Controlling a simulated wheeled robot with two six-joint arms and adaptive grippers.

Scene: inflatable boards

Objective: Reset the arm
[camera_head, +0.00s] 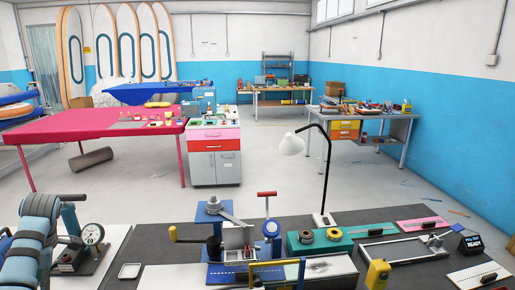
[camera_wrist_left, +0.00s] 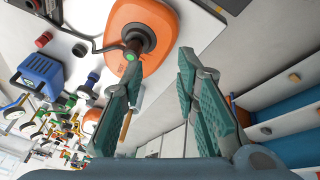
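My left gripper (camera_wrist_left: 160,62) shows in the left wrist view. Its two fingers with teal ribbed pads are spread apart, with nothing held between them. Beyond the fingertips, a white work surface (camera_wrist_left: 208,25) carries an orange rounded device (camera_wrist_left: 152,22) with a black hose and a dark, green-ended fitting near the left fingertip. The view is strongly tilted. Neither gripper can be made out in the head view, and my right gripper shows in no view.
In the head view, a dark bench (camera_head: 146,245) in front carries a lamp (camera_head: 291,144), a teal box (camera_head: 342,244), a gauge (camera_head: 93,234) and clamps. A pink table (camera_head: 90,127) and a drawer cabinet (camera_head: 215,165) stand behind. Grey floor between is largely clear.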

